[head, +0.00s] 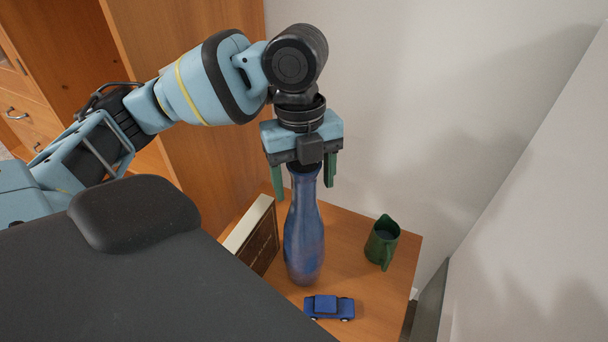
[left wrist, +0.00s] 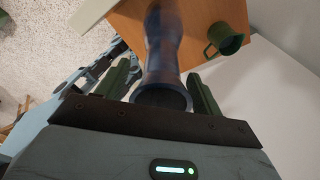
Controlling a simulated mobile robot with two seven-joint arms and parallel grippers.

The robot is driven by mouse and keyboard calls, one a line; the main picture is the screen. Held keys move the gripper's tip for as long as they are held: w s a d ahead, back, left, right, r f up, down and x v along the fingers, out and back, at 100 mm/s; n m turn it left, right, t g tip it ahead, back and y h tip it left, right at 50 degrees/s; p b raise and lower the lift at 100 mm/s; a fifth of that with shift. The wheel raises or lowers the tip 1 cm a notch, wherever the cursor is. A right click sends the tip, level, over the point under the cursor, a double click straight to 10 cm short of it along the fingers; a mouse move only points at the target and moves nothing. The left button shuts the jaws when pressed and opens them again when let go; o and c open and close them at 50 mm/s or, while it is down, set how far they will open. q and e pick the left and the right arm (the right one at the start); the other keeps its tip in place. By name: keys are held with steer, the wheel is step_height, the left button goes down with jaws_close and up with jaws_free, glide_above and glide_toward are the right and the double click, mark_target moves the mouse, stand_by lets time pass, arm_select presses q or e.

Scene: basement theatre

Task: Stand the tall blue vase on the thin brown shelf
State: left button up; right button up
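The tall blue vase (head: 304,240) stands upright on a brown wooden board (head: 345,225), which looks like the shelf, though its thickness cannot be told. My left gripper (head: 304,182) is over the vase from above, with its green fingers spread on either side of the neck. Gaps show between the fingers and the neck. In the left wrist view the vase (left wrist: 162,55) has its dark mouth between the open fingers of the left gripper (left wrist: 163,88). My right gripper is in neither view.
A green jug (head: 381,243) stands right of the vase. A blue toy car (head: 328,307) is in front of it. A box-like thing with a cream top (head: 250,225) is close on the left. A wooden cabinet (head: 200,110) and a pale wall (head: 420,100) bound the back.

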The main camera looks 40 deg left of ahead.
arm_select(q)
steer(key=shift+r, duration=0.1)
steer(key=r, duration=0.3)
steer(key=r+p, duration=0.1)
steer(key=r, duration=0.3)
steer(key=a+r+p, duration=0.1)
steer(key=r, duration=0.3)
steer(key=shift+w+a+r, duration=0.1)
steer(key=shift+w+r, duration=0.05)
steer(key=shift+w, duration=0.2)
steer(key=shift+r+p, duration=0.3)
steer(key=shift+r, duration=0.05)
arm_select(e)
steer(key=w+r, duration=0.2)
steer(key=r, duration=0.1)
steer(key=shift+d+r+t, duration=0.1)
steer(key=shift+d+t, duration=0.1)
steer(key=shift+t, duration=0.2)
arm_select(q)
steer(key=shift+o, duration=0.4)
